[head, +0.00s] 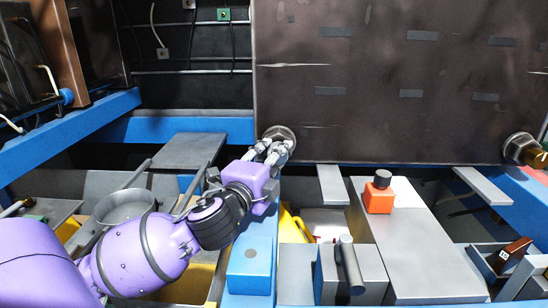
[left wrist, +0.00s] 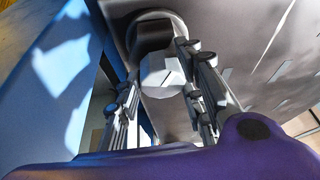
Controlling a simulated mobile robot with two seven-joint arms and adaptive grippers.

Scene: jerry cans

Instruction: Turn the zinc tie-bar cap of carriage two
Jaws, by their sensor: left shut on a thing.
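The zinc tie-bar cap (head: 279,132) is a round grey metal piece at the lower left corner of the large dark plate. My left gripper (head: 268,149) reaches up to it from below, with its fingers at the cap. In the left wrist view the cap's pale faceted end (left wrist: 161,74) lies between the two fingers of the left gripper (left wrist: 157,82), which are shut on it. The fingers hide part of the cap in the head view. My right gripper is not in view.
The large dark plate (head: 390,80) fills the upper right. An orange jerry can with a black cap (head: 379,198) stands on a grey surface. A grey cylinder (head: 349,265) and blue beams (head: 185,130) surround the arm.

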